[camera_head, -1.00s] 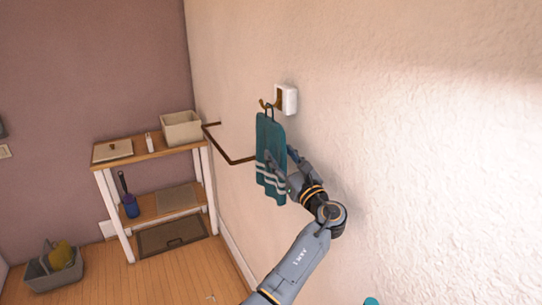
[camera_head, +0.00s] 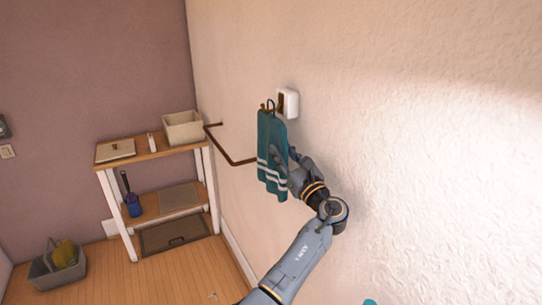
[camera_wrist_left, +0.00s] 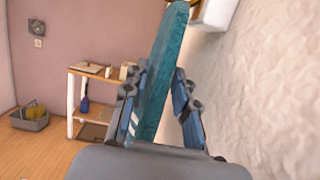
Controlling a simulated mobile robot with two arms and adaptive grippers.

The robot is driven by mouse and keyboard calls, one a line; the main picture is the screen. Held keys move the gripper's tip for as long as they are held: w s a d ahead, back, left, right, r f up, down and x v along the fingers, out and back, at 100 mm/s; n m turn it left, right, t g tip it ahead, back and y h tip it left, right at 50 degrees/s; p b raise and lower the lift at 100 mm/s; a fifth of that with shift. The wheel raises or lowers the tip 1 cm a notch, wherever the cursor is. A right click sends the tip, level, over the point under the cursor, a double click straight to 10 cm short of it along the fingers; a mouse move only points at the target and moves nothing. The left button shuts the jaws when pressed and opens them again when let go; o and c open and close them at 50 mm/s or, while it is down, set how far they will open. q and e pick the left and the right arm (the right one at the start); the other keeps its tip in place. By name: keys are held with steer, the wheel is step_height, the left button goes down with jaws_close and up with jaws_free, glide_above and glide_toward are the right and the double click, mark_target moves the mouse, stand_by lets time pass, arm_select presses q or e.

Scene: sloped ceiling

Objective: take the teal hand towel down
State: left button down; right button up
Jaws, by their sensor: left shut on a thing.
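The teal hand towel (camera_head: 270,135) has pale stripes near its lower end and hangs upright close to the wall on the right. A dark loop at its top is at the brown hook (camera_head: 281,102); I cannot tell whether the loop still touches the hook. My left gripper (camera_head: 283,158) is shut on the towel around its middle, from the right side. In the left wrist view the towel (camera_wrist_left: 166,60) stands edge-on between the fingers of the left gripper (camera_wrist_left: 160,95). My right gripper is not in view.
A white wall block (camera_head: 291,102) is behind the hook. A brown rail (camera_head: 230,160) juts from the wall left of the towel. A wooden shelf (camera_head: 150,150) carries a beige bin (camera_head: 183,127). A grey caddy (camera_head: 52,272) stands on the floor. The wall at right is bare.

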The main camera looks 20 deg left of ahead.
arm_select(q)
steer(key=shift+r, duration=0.4)
steer(key=s+a+p, duration=0.5)
steer(key=s+p, duration=0.1)
steer(key=p, duration=0.1)
steer(key=shift+s+a, duration=0.15)
steer(key=shift+s, duration=0.2)
steer(key=shift+f, duration=0.15)
stand_by(0.4)
